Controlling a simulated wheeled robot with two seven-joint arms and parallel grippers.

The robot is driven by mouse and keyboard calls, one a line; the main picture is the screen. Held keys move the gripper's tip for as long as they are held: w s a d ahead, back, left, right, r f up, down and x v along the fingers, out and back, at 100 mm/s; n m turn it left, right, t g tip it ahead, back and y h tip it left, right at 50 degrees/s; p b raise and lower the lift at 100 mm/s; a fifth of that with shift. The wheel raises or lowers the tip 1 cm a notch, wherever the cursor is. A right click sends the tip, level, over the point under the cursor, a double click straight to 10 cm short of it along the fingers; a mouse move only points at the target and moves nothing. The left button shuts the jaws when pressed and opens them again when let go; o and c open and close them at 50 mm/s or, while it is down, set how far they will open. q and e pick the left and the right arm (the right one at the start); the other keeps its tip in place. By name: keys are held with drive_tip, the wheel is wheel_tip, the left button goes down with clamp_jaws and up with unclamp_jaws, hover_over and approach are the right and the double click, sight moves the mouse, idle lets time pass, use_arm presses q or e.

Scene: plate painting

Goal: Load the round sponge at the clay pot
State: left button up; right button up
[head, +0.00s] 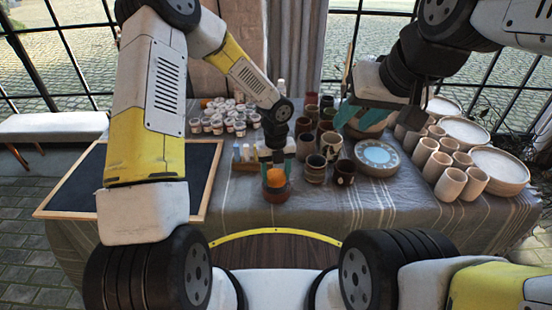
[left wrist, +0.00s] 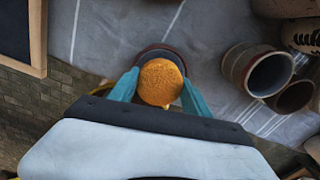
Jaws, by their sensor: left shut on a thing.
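The round orange sponge (head: 276,177) is between the teal fingers of my left gripper (head: 277,160), which is shut on it. It also shows in the left wrist view (left wrist: 160,82), with a finger on each side. The small reddish-brown clay pot (head: 277,193) stands on the cloth right below the sponge. Its dark rim (left wrist: 160,50) shows behind the sponge in the left wrist view. I cannot tell whether the sponge touches the pot. My right gripper (head: 350,115) is over the back right of the table, and its jaw opening is unclear.
Dark cups (head: 316,168) stand close to the right of the pot. A round blue-topped disc (head: 376,157), beige cups (head: 450,184) and stacked plates (head: 500,168) are further right. Small paint jars (head: 217,125) stand behind left. A framed black board (head: 202,165) lies left. The front cloth is clear.

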sight(275, 174)
use_arm(q)
drive_tip(key=shift+r, duration=3.05)
